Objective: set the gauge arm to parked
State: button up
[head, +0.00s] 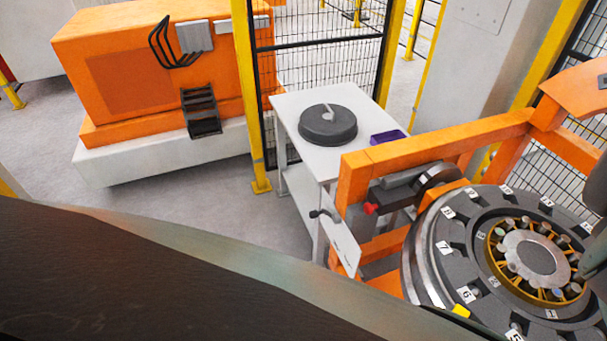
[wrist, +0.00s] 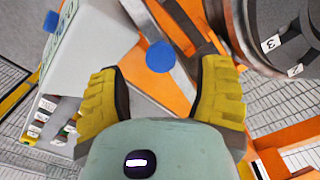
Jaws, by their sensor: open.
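A dark grey bar mechanism with a red knob (head: 370,208) sits on the orange frame (head: 440,143), beside the numbered wheel ring (head: 455,205) in the head view. It looks like the gauge arm, but I cannot tell for certain. A small black-ended lever (head: 325,213) sticks out at the left of a white plate (head: 346,246) below it. In the wrist view, my gripper (wrist: 160,75) has its two yellow fingers spread wide with nothing held between them. A blue disc (wrist: 160,57) shows beyond the fingers. The gripper does not show in the head view.
A white table (head: 290,105) holds a round dark grey part (head: 328,126) and a purple tray (head: 388,137). An orange machine (head: 150,70) and a mesh fence (head: 315,45) stand behind. A white box (wrist: 95,50) is at the left in the wrist view.

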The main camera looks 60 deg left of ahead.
jog(key=shift+f+b, duration=0.3)
jog(key=shift+f, duration=1.5)
grip_shut()
